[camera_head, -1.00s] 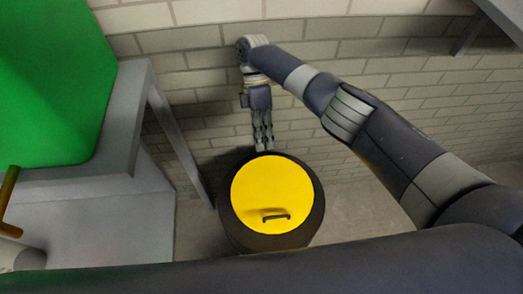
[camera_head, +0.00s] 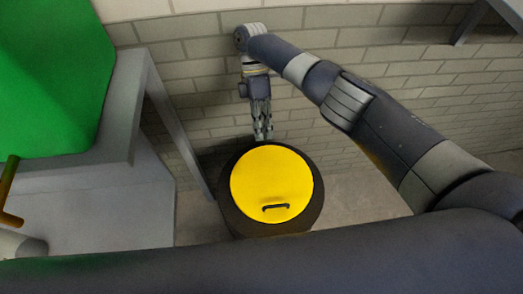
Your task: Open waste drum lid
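The waste drum (camera_head: 232,218) is dark and round and stands on the floor in the middle of the head view. Its yellow lid (camera_head: 265,178) lies on top, with a small dark handle (camera_head: 276,207) near the lid's near edge. My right gripper (camera_head: 263,137) points down at the drum's far edge, behind the lid and away from the handle. Its fingers look close together, but I cannot tell whether they are fully shut or whether they touch the drum. My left gripper is not in view.
A grey table (camera_head: 128,120) with a large green object (camera_head: 50,75) stands at the left. A brick wall (camera_head: 380,75) is close behind the drum. A grey shelf edge (camera_head: 497,15) shows at the upper right. Floor right of the drum is clear.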

